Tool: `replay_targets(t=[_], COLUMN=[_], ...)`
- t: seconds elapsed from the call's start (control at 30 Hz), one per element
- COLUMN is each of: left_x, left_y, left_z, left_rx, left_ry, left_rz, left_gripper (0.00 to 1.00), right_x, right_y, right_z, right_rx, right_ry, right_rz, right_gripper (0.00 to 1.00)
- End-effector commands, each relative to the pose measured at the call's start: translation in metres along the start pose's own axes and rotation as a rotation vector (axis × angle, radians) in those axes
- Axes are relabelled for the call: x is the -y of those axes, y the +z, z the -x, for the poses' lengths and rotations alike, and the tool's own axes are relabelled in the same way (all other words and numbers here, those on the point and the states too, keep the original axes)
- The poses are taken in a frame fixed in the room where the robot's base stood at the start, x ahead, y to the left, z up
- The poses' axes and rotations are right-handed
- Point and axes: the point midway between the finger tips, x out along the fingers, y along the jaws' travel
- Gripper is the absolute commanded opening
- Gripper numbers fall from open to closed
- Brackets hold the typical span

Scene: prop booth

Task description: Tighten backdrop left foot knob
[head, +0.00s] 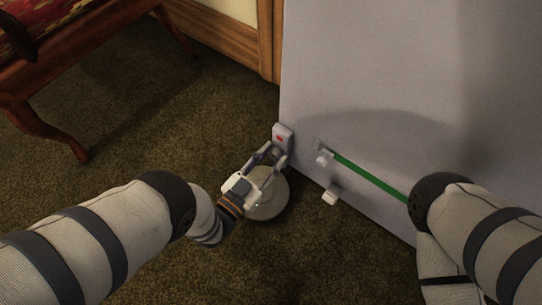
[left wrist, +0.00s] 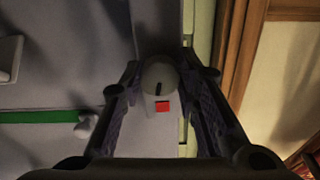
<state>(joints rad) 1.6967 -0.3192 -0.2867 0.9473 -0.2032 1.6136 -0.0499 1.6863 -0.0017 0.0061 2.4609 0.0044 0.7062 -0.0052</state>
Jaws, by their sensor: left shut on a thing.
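The grey backdrop panel (head: 370,80) stands upright at the right in the head view. At its lower left edge is a small pale block with a red mark (head: 282,134). My left gripper (head: 277,152) reaches this block. In the left wrist view, a pale round knob with a dark line (left wrist: 160,76) sits between the two fingers of my left gripper (left wrist: 160,92), with a red square on the block just below it. The fingers are shut on the knob. My right arm shows at the right, but its gripper is not in view.
A pale round disc (head: 268,203) lies low beneath my left gripper. A green strip (head: 370,178) and small white blocks (head: 329,196) are on or by the panel. A wooden chair (head: 60,75) stands at upper left.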

Motion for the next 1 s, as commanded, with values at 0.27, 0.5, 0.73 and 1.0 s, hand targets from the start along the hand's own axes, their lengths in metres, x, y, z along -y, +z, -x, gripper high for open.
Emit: replay_targets(t=[0.27,0.5,0.73,1.0], left_x=[-0.0001,0.0004,0.0007,0.0015], left_y=[0.0005,0.0005,0.0003,0.0002], left_z=[0.0007,0.0008,0.0009,0.0010], left_rx=[0.003,0.003,0.003,0.003], left_ry=[0.001,0.001,0.002,0.002], left_rz=[-0.205,-0.434,-0.652,-0.909], left_gripper=[0.01,0.01,0.01,0.01], right_x=[-0.0003,-0.0006,-0.0008,-0.0010], right_y=[0.0020,0.0035,0.0047,0.0059], right_z=[0.0014,0.0025,0.0034,0.0043], right_rx=[-0.001,-0.002,-0.003,-0.004], right_ry=[0.000,0.000,0.001,0.001], right_rz=[-0.001,-0.002,-0.002,-0.003], right_gripper=[0.40,0.40,0.40,0.40])
